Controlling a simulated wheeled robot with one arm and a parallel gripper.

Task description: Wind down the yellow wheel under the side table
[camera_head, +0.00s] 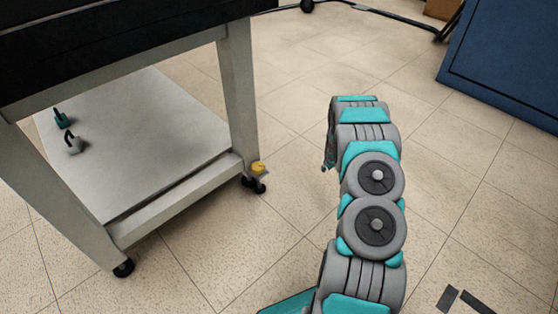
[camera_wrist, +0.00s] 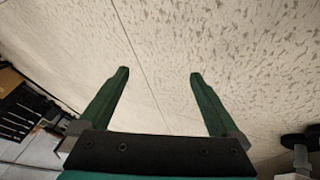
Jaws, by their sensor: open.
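The side table (camera_head: 240,95) has a dark top, pale legs and a grey lower shelf. My arm stands to the right of the table, over the floor. In the head view my gripper is hidden behind the arm. In the wrist view my gripper (camera_wrist: 158,90) is open and empty, with two green fingers apart above the floor. The yellow wheel does not show in the wrist view.
Two small hooked weights, one teal (camera_head: 61,119) and one grey (camera_head: 72,143), stand on the lower shelf. A blue cabinet (camera_head: 505,65) stands at the upper right. A black cable (camera_head: 395,18) lies along the back. The tiled floor between table and arm is clear.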

